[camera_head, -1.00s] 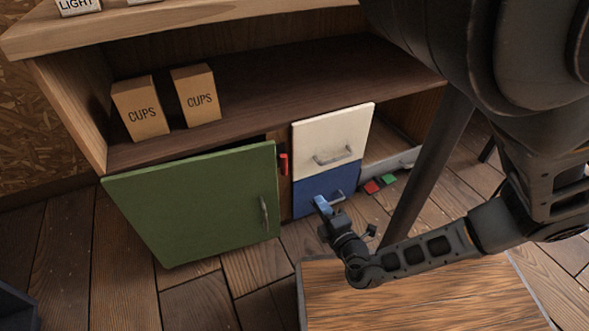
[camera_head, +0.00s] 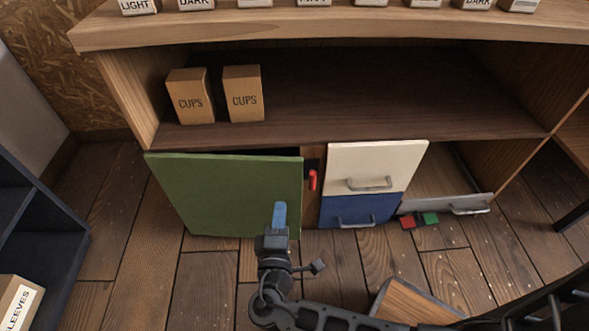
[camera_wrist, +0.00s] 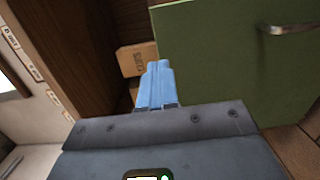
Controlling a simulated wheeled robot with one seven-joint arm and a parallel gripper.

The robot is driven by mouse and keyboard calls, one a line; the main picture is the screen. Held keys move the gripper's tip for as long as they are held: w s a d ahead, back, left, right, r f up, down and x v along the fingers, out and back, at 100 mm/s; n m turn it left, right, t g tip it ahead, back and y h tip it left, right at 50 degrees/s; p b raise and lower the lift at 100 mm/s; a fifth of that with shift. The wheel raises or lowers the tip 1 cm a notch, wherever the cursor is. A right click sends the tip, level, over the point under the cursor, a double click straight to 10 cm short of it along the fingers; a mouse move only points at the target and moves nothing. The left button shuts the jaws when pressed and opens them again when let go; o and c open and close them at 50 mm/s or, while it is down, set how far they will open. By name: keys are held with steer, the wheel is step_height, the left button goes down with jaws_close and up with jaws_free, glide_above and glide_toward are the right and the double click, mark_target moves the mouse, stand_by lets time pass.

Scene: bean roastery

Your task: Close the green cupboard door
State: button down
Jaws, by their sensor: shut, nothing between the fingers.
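The green cupboard door (camera_head: 215,185) is at the lower left of the shelf unit in the head view. It stands partly open, with a dark gap showing along its top edge. In the wrist view the door (camera_wrist: 225,65) fills the right side, with its metal handle (camera_wrist: 292,27) at the upper right. My gripper (camera_head: 279,212) is shut and empty, its blue fingers in front of the door's right part in the head view, hiding the handle there. In the wrist view the fingertips (camera_wrist: 158,66) appear just left of the door's edge; I cannot tell whether they touch it.
A red latch-like piece (camera_head: 313,180) is right of the door. A cream drawer (camera_head: 375,163) sits above a blue drawer (camera_head: 355,210); a grey drawer (camera_head: 450,203) stands open. Red and green blocks lie nearby. Two cups boxes (camera_head: 190,97) stand on the shelf. A wooden-topped piece (camera_head: 410,302) is in front.

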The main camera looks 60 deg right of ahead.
mark_target(285, 164)
steer(key=b+x, duration=0.1)
steer(key=x, duration=1.1)
steer(key=shift+d, duration=0.2)
